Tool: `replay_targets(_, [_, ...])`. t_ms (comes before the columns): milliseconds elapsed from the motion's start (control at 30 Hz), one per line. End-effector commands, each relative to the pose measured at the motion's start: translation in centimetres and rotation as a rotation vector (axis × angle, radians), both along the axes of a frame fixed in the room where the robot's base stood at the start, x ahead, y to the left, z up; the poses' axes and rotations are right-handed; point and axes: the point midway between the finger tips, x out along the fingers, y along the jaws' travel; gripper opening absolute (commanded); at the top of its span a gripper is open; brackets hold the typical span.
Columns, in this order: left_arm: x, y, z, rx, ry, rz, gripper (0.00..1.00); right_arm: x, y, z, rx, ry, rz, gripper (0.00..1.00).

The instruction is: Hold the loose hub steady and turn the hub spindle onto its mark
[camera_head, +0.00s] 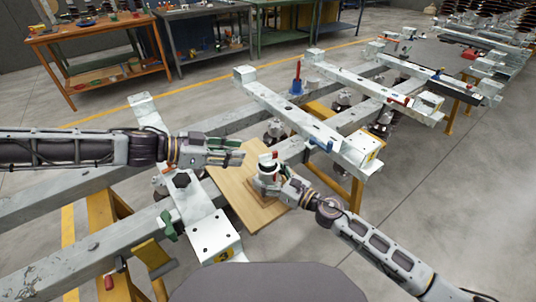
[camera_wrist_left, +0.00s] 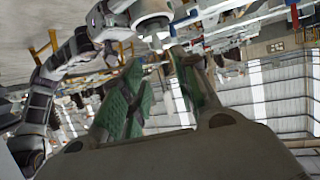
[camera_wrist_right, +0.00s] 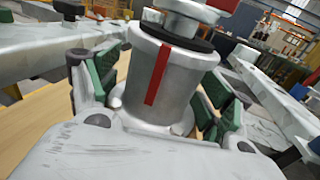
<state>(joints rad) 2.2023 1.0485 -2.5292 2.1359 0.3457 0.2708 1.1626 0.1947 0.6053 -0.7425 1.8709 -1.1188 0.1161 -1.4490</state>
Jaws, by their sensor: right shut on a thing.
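The hub (camera_head: 266,178) stands upright on a wooden board (camera_head: 229,188) between the frame beams. In the right wrist view the hub (camera_wrist_right: 182,85) is a grey metal cylinder with a red vertical stripe on its side. The spindle (camera_wrist_right: 195,12) rises from a black collar on top; a red part on it sits to the right of the stripe. My right gripper (camera_head: 277,184) is shut on the hub, with green pads on both sides. My left gripper (camera_head: 241,156) is open and empty, left of the spindle top (camera_head: 267,158). Its green-padded fingers (camera_wrist_left: 158,88) stand apart.
Grey steel frame beams (camera_head: 205,215) lie left of the board, and another frame (camera_head: 310,120) stands behind and right. A blue holder with a red tool (camera_head: 297,84) stands on that frame. An orange workbench (camera_head: 95,45) is at the back left. Open floor lies at right.

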Motion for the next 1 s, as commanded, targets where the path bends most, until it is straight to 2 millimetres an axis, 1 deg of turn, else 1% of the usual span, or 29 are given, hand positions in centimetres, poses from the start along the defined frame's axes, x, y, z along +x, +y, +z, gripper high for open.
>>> replay_targets(1000, [1.7,-4.8,-2.1,-0.001,0.002,0.000,0.30,0.0,0.0,0.0,0.000,0.000,0.000,0.09])
